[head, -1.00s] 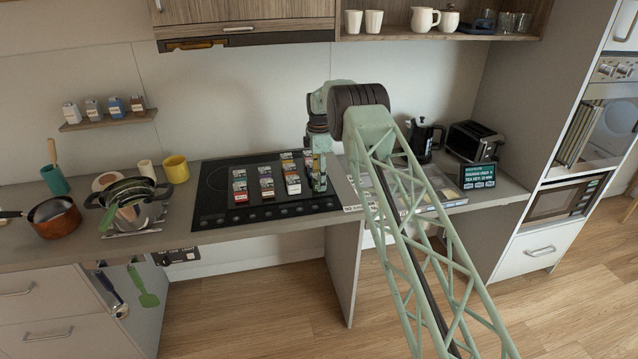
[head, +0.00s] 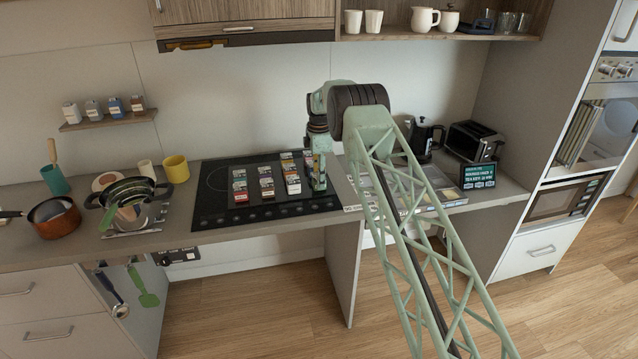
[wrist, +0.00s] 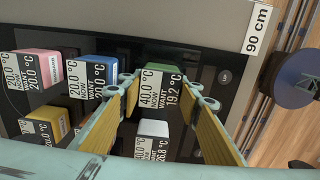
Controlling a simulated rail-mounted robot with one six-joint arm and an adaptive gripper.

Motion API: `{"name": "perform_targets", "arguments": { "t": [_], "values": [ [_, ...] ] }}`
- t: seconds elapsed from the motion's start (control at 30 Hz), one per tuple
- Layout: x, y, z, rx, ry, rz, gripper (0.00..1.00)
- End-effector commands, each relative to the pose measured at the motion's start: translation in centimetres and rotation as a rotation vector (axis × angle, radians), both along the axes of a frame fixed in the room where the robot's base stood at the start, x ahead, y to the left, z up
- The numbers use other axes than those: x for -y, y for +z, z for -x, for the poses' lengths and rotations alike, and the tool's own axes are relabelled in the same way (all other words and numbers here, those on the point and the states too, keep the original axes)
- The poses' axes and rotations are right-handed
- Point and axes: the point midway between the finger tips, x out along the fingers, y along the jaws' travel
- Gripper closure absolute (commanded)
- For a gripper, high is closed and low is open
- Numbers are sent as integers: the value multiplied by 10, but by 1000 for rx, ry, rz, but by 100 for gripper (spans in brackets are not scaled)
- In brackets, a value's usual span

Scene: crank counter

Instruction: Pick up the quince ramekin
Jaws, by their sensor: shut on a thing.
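Several small labelled ramekins stand in rows on the black hob (head: 212,213). In the wrist view, a green-topped one (wrist: 164,69) with a temperature label sits between the fingertips of my gripper (wrist: 162,92). The yellow-padded fingers close on its two sides. No name on it can be read, so I cannot tell which is the quince ramekin. A white one (wrist: 153,128) stands in front of it, with blue (wrist: 92,69), pink (wrist: 37,62) and yellow (wrist: 46,116) ones to the left. In the head view my gripper (head: 318,178) is at the hob's right side.
A kettle (head: 423,138), a toaster (head: 474,142) and a small display (head: 478,176) stand on the right. The hob's front left is bare.

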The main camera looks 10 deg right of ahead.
Motion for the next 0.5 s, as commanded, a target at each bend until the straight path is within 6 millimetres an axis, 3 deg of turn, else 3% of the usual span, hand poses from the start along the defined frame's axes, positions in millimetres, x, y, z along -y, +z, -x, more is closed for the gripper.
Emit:
{"name": "perform_targets", "arguments": {
  "t": [0.5],
  "values": [
    [0,15,0,1,0,0,82]
  ]
}}
